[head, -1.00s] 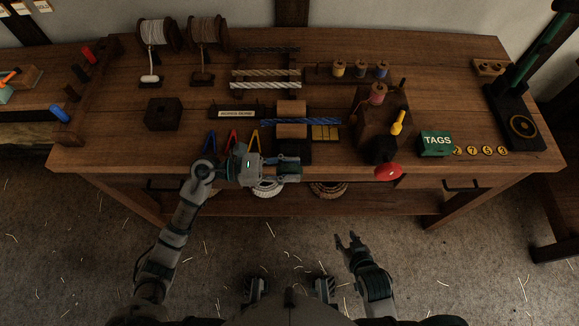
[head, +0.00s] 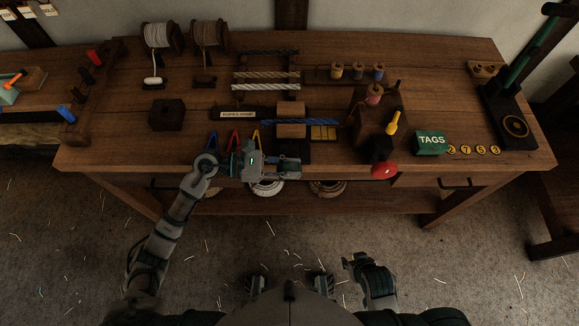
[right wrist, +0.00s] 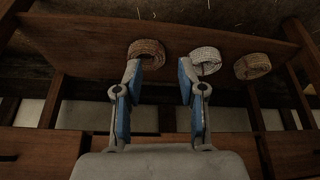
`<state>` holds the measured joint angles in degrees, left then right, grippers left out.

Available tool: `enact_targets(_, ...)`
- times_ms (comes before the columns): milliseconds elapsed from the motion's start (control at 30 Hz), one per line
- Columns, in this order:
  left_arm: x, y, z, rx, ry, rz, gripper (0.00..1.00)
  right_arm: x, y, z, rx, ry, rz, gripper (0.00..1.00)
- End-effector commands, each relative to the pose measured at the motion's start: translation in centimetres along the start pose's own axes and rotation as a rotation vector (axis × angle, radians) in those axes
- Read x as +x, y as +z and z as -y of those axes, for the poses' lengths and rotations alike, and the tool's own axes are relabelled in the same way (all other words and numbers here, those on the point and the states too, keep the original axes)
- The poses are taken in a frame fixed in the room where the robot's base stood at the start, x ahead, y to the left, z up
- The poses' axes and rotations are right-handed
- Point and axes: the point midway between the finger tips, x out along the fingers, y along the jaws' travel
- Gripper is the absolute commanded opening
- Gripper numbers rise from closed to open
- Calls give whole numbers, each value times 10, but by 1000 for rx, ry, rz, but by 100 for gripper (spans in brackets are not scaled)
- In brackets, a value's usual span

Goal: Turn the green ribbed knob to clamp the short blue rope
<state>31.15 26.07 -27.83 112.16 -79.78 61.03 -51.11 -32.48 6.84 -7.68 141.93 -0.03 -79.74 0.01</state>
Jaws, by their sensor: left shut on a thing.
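The short blue rope (head: 322,122) lies across the workbench, passing by a tan wooden block (head: 291,128) on a dark clamp stand (head: 296,152). My left gripper (head: 290,166) is at the front of that stand, at the bench's front edge. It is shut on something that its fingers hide. The green ribbed knob does not show apart from the gripper; from the place, it is the thing held. My right gripper (head: 356,264) is low in front of the bench, away from the clamp. In the right wrist view it (right wrist: 158,75) is open with nothing between its fingers.
A red knob (head: 384,171) juts from the front edge, right of the clamp. A green TAGS box (head: 430,143) stands further right. Red, blue and yellow clips lie left of the clamp. Rope coils (right wrist: 205,60) rest on the lower shelf. The floor in front is open.

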Motion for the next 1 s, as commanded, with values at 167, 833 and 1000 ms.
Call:
enact_targets(167,0,5,-2,5,5,-84,0,-12,39,-6,7,12,200,40)
enact_targets(833,6,2,-2,3,5,-429,0,130,104,-1,-7,3,235,40)
enact_targets(1000,7,0,-2,2,6,-468,0,141,117,0,-9,2,240,40)
